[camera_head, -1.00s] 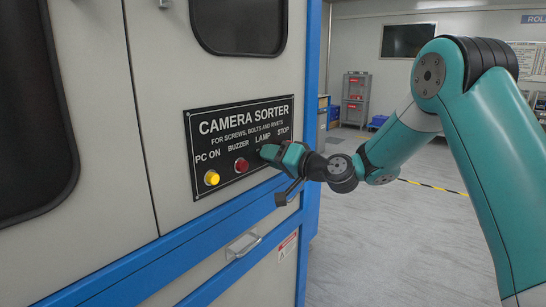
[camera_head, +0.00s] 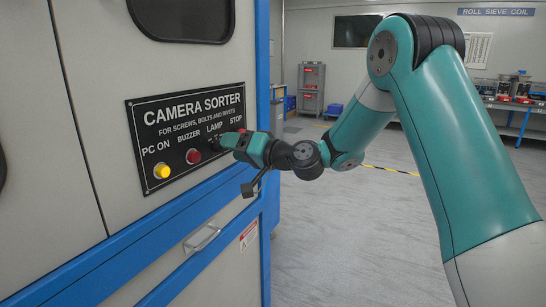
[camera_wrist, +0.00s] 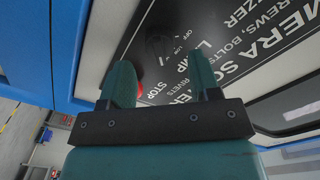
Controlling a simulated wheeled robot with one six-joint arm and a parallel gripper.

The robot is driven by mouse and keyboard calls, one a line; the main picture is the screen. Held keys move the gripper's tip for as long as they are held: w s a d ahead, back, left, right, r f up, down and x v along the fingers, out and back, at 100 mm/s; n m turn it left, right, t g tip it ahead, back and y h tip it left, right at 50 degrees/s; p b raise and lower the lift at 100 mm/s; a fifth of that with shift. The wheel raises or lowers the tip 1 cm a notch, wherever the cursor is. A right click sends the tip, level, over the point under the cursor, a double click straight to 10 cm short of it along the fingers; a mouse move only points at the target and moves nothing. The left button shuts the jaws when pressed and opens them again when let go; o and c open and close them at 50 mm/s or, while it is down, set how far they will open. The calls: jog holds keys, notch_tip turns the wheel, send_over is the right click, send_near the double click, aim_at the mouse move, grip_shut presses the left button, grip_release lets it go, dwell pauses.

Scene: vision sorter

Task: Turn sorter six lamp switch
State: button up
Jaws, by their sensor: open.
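The camera sorter's black panel (camera_head: 150,115) has labels PC ON, BUZZER, LAMP and STOP. My gripper (camera_head: 222,141) is at the panel just below the LAMP label and hides the lamp control in the head view. In the wrist view my gripper (camera_wrist: 161,68) is open, its two green fingers apart and pointing at the panel. The dark lamp switch (camera_wrist: 159,46) shows beyond and between the fingertips, near small OFF and LOW marks. I cannot tell whether the fingers touch it.
The yellow PC ON button (camera_head: 162,171) and red buzzer button (camera_head: 193,156) are left of my gripper. The red stop button (camera_wrist: 139,84) is partly hidden by the left finger. A drawer handle (camera_head: 202,240) is below. Open floor lies to the right.

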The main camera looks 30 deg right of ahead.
jog(key=b+v, duration=0.3)
jog(key=v, duration=1.1)
jog(key=shift+s+d, duration=0.2)
jog(key=shift+s, duration=0.05)
